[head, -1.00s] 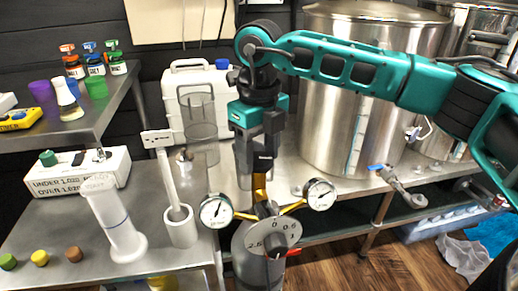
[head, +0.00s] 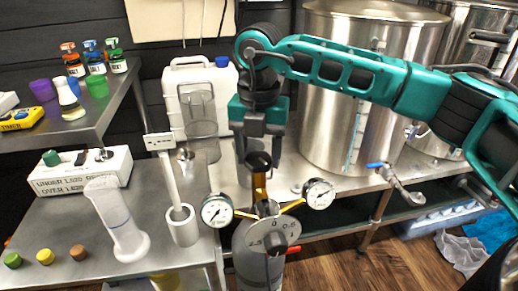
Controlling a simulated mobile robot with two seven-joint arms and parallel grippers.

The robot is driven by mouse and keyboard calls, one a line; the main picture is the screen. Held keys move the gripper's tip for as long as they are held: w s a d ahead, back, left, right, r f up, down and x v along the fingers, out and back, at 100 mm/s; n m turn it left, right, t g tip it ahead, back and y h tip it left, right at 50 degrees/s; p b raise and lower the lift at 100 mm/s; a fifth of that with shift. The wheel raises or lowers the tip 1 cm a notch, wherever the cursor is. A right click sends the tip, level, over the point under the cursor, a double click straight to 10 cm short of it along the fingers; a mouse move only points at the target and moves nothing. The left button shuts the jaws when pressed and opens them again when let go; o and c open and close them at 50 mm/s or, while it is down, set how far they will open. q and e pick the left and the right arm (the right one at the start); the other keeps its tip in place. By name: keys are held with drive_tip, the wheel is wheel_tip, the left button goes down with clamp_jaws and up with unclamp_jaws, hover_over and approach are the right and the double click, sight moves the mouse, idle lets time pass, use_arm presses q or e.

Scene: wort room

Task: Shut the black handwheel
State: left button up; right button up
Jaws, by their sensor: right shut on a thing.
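The black handwheel (head: 258,160) sits on top of a brass valve stem, above a grey gas cylinder (head: 258,268). My right gripper (head: 257,148) points straight down over the handwheel and is shut on it. The fingertips partly cover the wheel's top. Two round pressure gauges (head: 217,210) and (head: 319,194) flank the brass valve. A grey numbered dial (head: 273,235) with a dark centre knob is in front of the cylinder. My left gripper is not in view.
A steel table at left holds a tilted clear cylinder (head: 117,222), a white holder (head: 182,226) and coloured caps. A white jerrycan (head: 200,90) stands behind the gripper. A large steel kettle (head: 345,110) with a blue-handled tap (head: 395,180) is close on the right.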

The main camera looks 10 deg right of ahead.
sight(259, 158)
drive_tip(key=shift+m, duration=2.2)
drive_tip(key=o, duration=1)
drive_tip(key=shift+o, duration=0.2)
wheel_tip(259, 158, up, 13)
drive_tip(key=p, duration=0.2)
drive_tip(key=shift+p, duration=0.4)
